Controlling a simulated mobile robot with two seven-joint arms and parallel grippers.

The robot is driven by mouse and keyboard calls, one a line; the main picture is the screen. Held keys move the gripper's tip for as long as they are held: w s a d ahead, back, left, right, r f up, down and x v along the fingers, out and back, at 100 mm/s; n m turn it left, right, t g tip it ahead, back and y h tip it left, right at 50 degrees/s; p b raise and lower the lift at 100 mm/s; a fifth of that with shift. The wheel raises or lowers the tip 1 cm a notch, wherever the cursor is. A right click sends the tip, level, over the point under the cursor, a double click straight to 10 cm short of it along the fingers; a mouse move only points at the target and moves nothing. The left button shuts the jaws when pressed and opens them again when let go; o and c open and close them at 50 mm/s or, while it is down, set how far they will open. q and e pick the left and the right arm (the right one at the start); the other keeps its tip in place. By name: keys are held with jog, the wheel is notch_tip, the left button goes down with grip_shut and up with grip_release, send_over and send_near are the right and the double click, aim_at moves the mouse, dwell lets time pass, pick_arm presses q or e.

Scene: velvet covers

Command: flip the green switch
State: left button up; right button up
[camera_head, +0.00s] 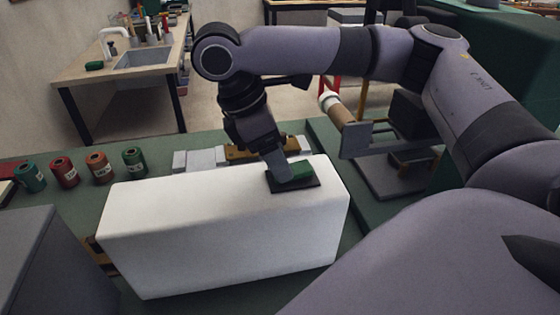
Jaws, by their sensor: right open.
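The green switch (302,171) sits on a dark plate (312,184) on top of a large white box (222,230), near its right end. My right gripper (279,172) reaches down from above and its tip is at the left side of the switch, touching or very close to it. The fingers overlap in this view and partly hide the switch's left side and the plate. Nothing shows held in the gripper. My left gripper is not in view.
Several thread spools (98,168) stand in a row at the left on the green table. A grey block (48,262) fills the lower left. Small metal and wooden parts lie behind the white box. A grey-based device with a brown roll (336,108) stands to the right.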

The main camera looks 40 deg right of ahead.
jog(key=shift+x, duration=1.2)
jog(key=c, duration=1)
jog(key=shift+s+d+r+t+y, duration=0.1)
jog(key=shift+d+r+t+y, duration=0.1)
jog(key=shift+t+y, duration=0.45)
jog(key=shift+s+d+r+t+y, duration=0.15)
jog(key=shift+d+t+y, duration=0.1)
jog(key=shift+y, duration=0.8)
jog(key=shift+c, duration=0.2)
jog(key=o, duration=1)
jog(key=shift+o, duration=0.2)
jog(key=shift+w+a+r, duration=0.1)
jog(key=shift+a+r, duration=0.05)
jog(key=shift+r, duration=1.65)
jog(key=shift+a+r, duration=0.1)
jog(key=shift+r, duration=1.65)
